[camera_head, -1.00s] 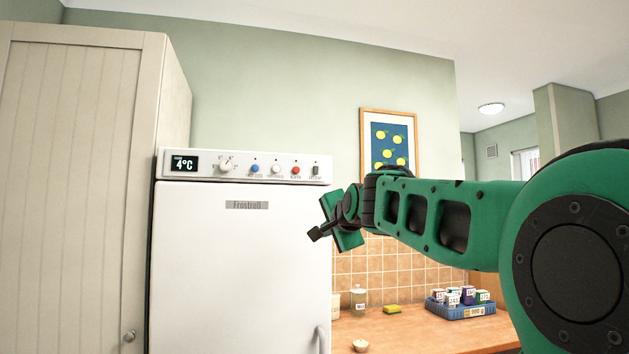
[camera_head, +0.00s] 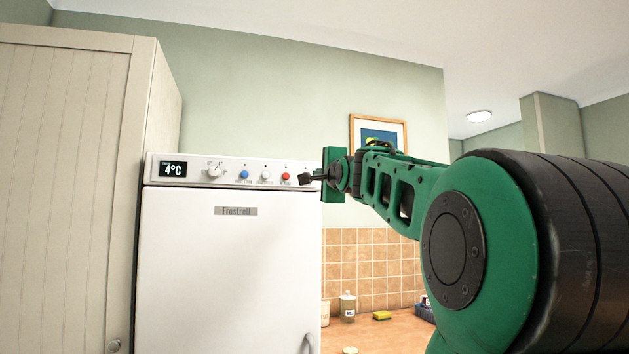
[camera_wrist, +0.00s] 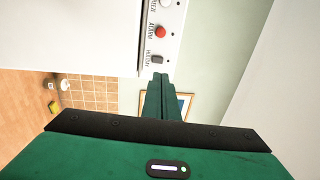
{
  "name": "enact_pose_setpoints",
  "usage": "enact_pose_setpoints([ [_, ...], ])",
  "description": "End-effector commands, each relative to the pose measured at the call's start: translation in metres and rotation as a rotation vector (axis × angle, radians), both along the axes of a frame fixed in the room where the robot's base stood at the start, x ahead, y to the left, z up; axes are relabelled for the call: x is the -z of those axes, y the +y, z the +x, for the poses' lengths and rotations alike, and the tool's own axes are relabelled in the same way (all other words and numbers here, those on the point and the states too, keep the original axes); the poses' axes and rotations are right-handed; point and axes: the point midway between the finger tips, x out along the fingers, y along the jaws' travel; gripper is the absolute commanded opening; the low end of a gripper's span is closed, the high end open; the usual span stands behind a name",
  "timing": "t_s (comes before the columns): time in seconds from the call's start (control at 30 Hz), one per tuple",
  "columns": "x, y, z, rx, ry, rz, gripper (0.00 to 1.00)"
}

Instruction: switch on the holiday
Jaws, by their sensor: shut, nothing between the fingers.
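The white fridge (camera_head: 232,270) has a control panel (camera_head: 203,171) along its top with a 4°C display, a dial, and blue, white and red buttons. At the panel's right end is a dark rocker switch, labelled HOLIDAY as far as I can read; it shows in the wrist view (camera_wrist: 156,59). In the head view my gripper (camera_head: 305,178) hides that switch. My gripper is shut and empty, its tips at the panel's right end. In the wrist view the fingertips (camera_wrist: 160,76) are just beside the switch; I cannot tell whether they touch it.
A tall cream cupboard (camera_head: 65,190) stands left of the fridge. To the right is a wooden counter (camera_head: 390,335) with jars and a yellow sponge (camera_head: 382,315). A framed picture (camera_head: 378,130) hangs behind my arm. Open air lies in front of the fridge door.

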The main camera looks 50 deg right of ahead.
Motion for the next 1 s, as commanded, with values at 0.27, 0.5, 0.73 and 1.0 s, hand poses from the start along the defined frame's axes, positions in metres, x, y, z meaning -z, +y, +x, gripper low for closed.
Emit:
enact_pose_setpoints([
  [0.27,-0.005,-0.026,0.042,-0.001,0.002,0.000,0.00],
  [0.5,-0.011,-0.046,0.074,0.000,0.003,-0.001,0.00],
  [0.73,-0.015,-0.056,0.092,-0.001,0.001,-0.001,0.00],
  [1.0,-0.016,-0.058,0.096,-0.001,0.001,-0.001,0.00],
])
